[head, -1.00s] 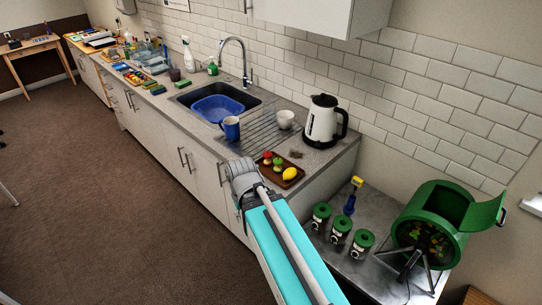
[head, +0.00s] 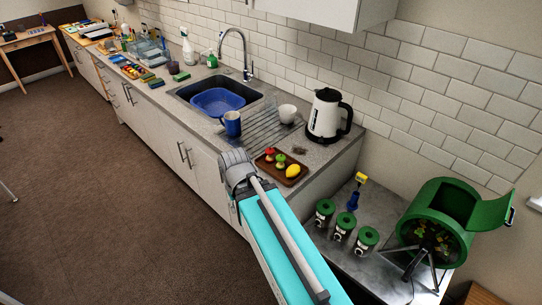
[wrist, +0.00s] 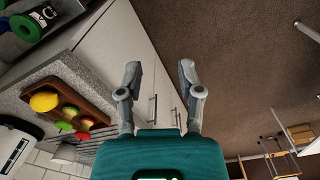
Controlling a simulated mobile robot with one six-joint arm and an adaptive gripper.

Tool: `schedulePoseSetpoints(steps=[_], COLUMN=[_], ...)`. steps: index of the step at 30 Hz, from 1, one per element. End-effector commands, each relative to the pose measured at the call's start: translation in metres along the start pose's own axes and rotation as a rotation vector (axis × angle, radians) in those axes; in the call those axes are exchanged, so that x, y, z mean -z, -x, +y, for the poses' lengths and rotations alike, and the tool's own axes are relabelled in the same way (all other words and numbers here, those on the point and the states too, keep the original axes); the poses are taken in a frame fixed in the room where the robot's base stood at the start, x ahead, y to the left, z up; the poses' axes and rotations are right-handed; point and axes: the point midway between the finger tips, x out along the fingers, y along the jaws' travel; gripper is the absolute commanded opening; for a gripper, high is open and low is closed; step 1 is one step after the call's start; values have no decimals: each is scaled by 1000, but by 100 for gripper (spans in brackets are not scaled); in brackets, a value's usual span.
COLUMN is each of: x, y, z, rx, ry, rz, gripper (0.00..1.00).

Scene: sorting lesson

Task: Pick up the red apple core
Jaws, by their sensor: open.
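The red apple core (head: 270,154) lies on a brown tray (head: 263,168) on the counter, at the tray's back left. A green core (head: 280,160) and a yellow lemon (head: 293,171) lie beside it. In the wrist view the tray shows at the left, with the red core (wrist: 82,135) near its lower end and the lemon (wrist: 44,101) at its other end. My gripper (wrist: 160,75) is open and empty, its two fingers apart in front of the cabinet doors, clear of the tray. The head view does not clearly show my fingers.
A blue mug (head: 232,124), a white cup (head: 287,113) and a kettle (head: 325,117) stand behind the tray. The sink (head: 190,90) is farther left. Several green-lidded jars (head: 345,222) and a green drum (head: 425,220) stand on the lower surface at right. The floor in front is clear.

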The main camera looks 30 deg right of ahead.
Motion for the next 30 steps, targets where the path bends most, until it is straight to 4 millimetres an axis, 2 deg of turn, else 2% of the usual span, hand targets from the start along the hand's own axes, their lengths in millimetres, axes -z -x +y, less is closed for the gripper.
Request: schedulePoseSetpoints(steps=[5, 11, 21, 30], x=[5, 27, 95, 162], y=[-4, -18, -46, -53], z=[3, 12, 56, 88], rx=[-20, -115, -439, -729], ry=[30, 178, 656, 1100], rz=[1, -1, -104, -353], gripper=[48, 48, 48, 48])
